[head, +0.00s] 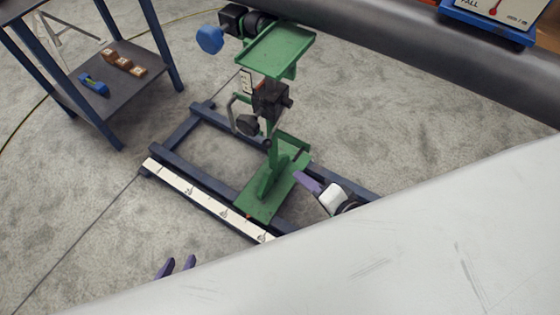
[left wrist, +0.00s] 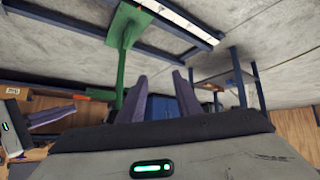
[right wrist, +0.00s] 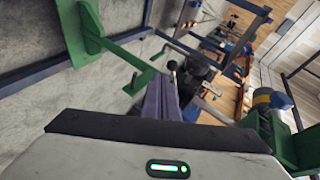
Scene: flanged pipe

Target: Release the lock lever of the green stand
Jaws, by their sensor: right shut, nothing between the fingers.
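The green stand (head: 283,160) rises from a rail frame in the head view, with a flat green top plate (head: 275,50). A small black ball knob (head: 267,143) sits on its post, apparently the lock lever's end. In the right wrist view this knob (right wrist: 172,65) shows on a short stem just beyond my fingertips; contact cannot be told. My right gripper (head: 307,182) is shut and empty, right of the post and low near the stand's base. My left gripper (head: 177,265) is open and empty, in front of the rail frame and away from the stand.
A dark blue rail frame (head: 185,135) with a white scale strip (head: 190,192) lies on the floor. A shelf cart (head: 125,75) stands at the left. A large grey pipe (head: 420,60) crosses the upper right.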

